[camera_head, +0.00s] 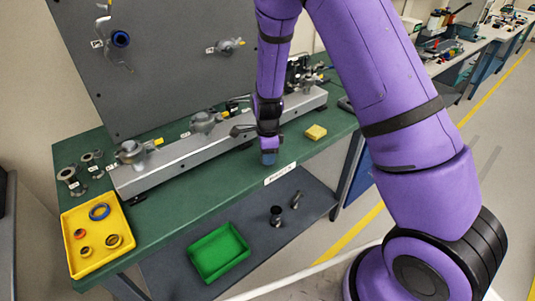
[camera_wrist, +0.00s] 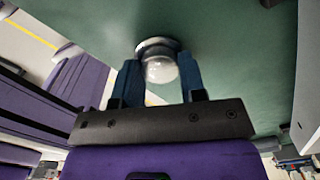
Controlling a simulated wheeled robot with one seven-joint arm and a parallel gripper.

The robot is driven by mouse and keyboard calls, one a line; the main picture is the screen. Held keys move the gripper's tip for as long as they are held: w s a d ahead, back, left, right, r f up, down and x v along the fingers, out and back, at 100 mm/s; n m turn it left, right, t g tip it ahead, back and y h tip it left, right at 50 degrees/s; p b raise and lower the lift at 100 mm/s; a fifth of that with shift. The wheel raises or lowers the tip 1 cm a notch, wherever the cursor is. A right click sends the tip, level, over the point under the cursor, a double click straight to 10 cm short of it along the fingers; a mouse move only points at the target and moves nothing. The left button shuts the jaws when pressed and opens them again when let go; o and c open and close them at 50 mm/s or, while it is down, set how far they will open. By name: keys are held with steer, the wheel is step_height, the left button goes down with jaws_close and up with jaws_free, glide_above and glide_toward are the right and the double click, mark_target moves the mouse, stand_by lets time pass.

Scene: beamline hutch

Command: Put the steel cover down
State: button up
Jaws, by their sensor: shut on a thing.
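The steel cover (camera_wrist: 160,68) is a pale, rounded, shiny piece between my two blue fingers in the wrist view. My gripper (camera_wrist: 159,78) is shut on it, one finger on each side. In the head view my gripper (camera_head: 268,158) points down over the front part of the green bench top (camera_head: 225,173), just behind the white label on the front edge. The cover cannot be made out there, hidden by my fingers. It is close to the green surface, but I cannot tell whether it touches.
A long grey rail (camera_head: 180,157) with fittings runs behind my gripper. A yellow sponge-like block (camera_head: 315,132) lies to the right. A yellow tray (camera_head: 73,232) with rings stands at the left. A green tray (camera_head: 219,272) sits on the lower shelf. The bench left of my gripper is clear.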

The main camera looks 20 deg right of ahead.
steer(key=shift+f, duration=0.15)
steer(key=o, duration=1)
steer(key=s+d+r+n+t+y, duration=0.1)
steer(key=s+r+n, duration=0.1)
steer(key=r, duration=0.9)
steer(key=s+d+r+n, duration=0.1)
steer(key=s+r+n, duration=0.1)
steer(key=r, duration=0.9)
steer(key=s+d+r+n+t, duration=0.1)
steer(key=s+r+n, duration=0.4)
steer(key=s, duration=0.3)
steer(key=s+d+r+n+t, duration=0.1)
steer(key=s+d+r+n, duration=0.1)
steer(key=s+r+n, duration=0.4)
steer(key=s+d+r+n+t+h, duration=0.1)
steer(key=s+r+n, duration=0.4)
steer(key=s, duration=0.6)
steer(key=shift+s+d+r+t, duration=0.2)
steer(key=shift+d+r+t, duration=0.1)
steer(key=shift+d+t, duration=0.25)
